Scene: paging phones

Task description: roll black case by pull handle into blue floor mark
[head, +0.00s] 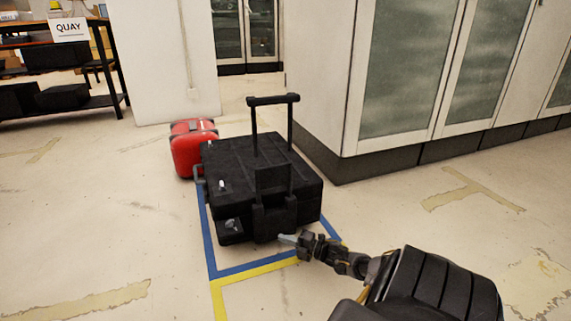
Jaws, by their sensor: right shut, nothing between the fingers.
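The black case (240,172) stands with its pull handle (272,100) raised. It is over the blue floor mark (209,250), inside the near and left blue lines as far as I can see. The far side of the mark is hidden behind the case. My right gripper (287,239) is shut and empty, low by the near right part of the case and well below the handle's grip bar. I cannot tell whether its fingertips touch the case. My left gripper is not in view.
A red case (190,150) stands close behind the black case at left. A yellow floor line (250,276) runs along the near blue line. White cabinets (340,110) stand at right, and a shelf with a QUAY sign (69,29) at far left. The left foreground floor is clear.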

